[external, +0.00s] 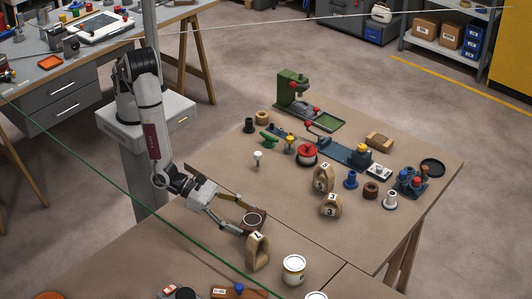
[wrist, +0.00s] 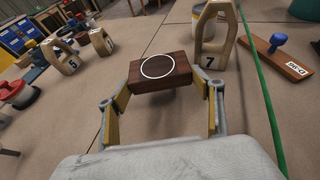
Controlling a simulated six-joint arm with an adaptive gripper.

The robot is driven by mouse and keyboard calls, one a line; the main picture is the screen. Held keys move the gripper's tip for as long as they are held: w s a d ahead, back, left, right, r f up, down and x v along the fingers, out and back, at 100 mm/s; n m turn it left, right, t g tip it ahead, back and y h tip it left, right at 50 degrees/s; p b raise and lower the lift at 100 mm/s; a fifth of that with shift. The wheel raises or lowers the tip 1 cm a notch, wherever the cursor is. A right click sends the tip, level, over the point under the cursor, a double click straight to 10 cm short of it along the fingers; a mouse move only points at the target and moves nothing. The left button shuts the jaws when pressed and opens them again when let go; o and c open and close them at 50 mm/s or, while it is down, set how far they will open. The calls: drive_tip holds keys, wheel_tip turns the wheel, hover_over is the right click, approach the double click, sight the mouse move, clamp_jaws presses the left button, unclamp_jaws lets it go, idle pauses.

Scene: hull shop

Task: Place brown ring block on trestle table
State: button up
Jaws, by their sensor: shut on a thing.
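The brown ring block (external: 254,218) is a dark brown block with a pale ring on its top face. My gripper (external: 247,214) is shut on it, with a finger on each side. In the wrist view the block (wrist: 160,72) sits level between the yellow-padded fingertips of my gripper (wrist: 162,82), ring facing up. The brown trestle table (external: 225,157) spreads around and beyond it. The block is low, near the seam between two brown tabletops; I cannot tell whether it touches the surface.
A wooden numbered stand (external: 257,252) is close in front of the block; it also shows in the wrist view (wrist: 213,28). A white tin (external: 293,269) stands to its right. A green cord (external: 135,184) crosses the view.

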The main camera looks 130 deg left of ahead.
drive_tip(key=shift+f, duration=1.8)
drive_tip(key=shift+f, duration=0.1)
drive_tip(key=o, duration=1.2)
drive_tip(key=shift+c, duration=0.2)
drive_tip(key=shift+v, duration=6.05)
drive_tip(key=shift+w+d, duration=0.1)
drive_tip(key=shift+w, duration=0.05)
